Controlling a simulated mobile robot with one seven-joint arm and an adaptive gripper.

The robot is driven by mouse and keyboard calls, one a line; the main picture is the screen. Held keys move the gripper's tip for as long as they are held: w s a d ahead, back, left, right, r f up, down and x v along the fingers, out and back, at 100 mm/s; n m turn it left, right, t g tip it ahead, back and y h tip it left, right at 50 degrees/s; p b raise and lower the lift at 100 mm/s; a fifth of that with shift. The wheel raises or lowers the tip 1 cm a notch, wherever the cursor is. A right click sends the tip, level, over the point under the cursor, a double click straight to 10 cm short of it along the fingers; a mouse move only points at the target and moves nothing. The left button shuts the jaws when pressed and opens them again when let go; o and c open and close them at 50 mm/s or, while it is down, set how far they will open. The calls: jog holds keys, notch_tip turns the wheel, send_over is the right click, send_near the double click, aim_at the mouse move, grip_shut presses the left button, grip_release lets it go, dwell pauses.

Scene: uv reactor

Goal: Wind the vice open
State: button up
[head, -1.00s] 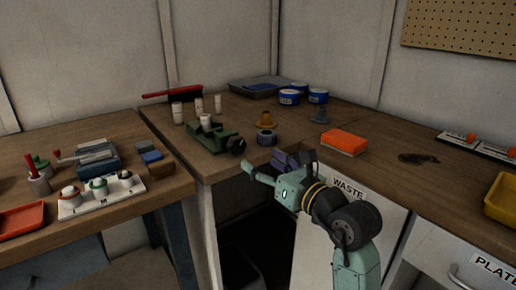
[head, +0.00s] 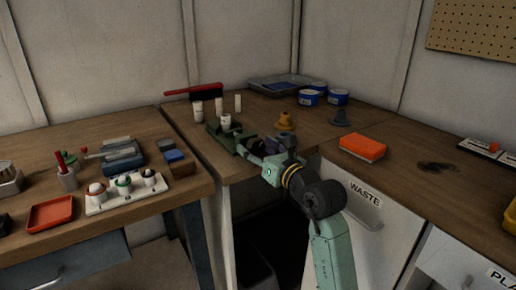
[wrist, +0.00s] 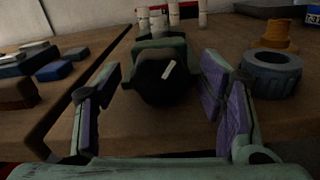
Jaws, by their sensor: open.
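The green vice (head: 214,133) sits near the bench's front edge, with a white cylinder (head: 226,121) standing at its jaws. In the wrist view the vice's green body (wrist: 158,48) lies straight ahead. Its round black knob (wrist: 162,84), with a pale mark, faces me. My gripper (wrist: 160,98) is open, with one purple-padded finger on each side of the knob. I see no clear contact between the pads and the knob. In the head view my gripper (head: 266,146) is at the bench's front edge and hides the knob.
A grey ribbed ring (wrist: 271,73) stands close right of my right finger, with a yellow-brown piece (wrist: 277,37) behind it. Several white cylinders (wrist: 174,13) stand behind the vice. An orange block (head: 362,147) lies further right. Blue blocks (wrist: 62,70) lie on the left bench.

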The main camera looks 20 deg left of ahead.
jog(key=shift+c, duration=0.3)
jog(key=c, duration=1.1)
jog(key=shift+b, duration=0.35)
jog(key=n+b, duration=0.3)
jog(key=shift+f+n+b, duration=0.2)
jog(key=shift+n+b, duration=0.15)
jog(key=shift+n, duration=0.05)
jog(key=n+b, duration=0.2)
jog(key=shift+b, duration=0.3)
jog(key=shift+r+n+b, duration=0.15)
jog(key=shift+n+b, duration=0.15)
jog(key=shift+n, duration=0.1)
